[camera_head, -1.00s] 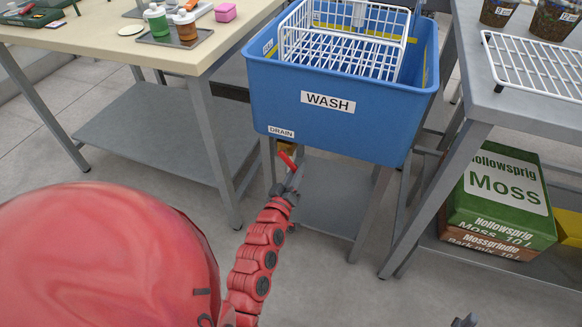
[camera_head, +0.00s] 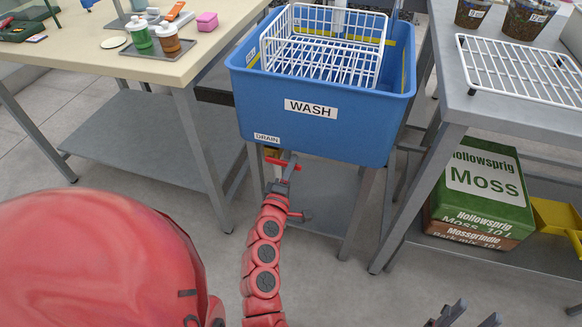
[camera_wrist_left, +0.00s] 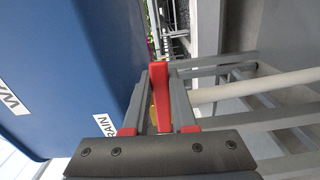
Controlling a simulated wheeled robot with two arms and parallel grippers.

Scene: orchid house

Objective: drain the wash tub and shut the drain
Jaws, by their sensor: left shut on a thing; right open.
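The blue wash tub (camera_head: 330,132) stands on a grey stand, with a WASH label (camera_head: 311,108) and a DRAIN label (camera_head: 267,138) on its front. Below the DRAIN label is a red drain lever (camera_head: 274,161), which lies roughly level across the picture. My left gripper (camera_head: 288,167) is shut on this lever. In the left wrist view the lever (camera_wrist_left: 160,90) stands between the two fingers, with a bit of brass behind it. My right gripper (camera_head: 468,314) is open and empty at the bottom edge. Whether water is in the tub, I cannot tell.
A white wire rack (camera_head: 325,45) sits in the tub. A cream-topped bench (camera_head: 120,65) with bottles stands at left. A grey bench (camera_head: 450,90) with a wire shelf stands at right, a green Moss box (camera_head: 485,190) below it. A pale pipe (camera_wrist_left: 250,82) passes near my left gripper.

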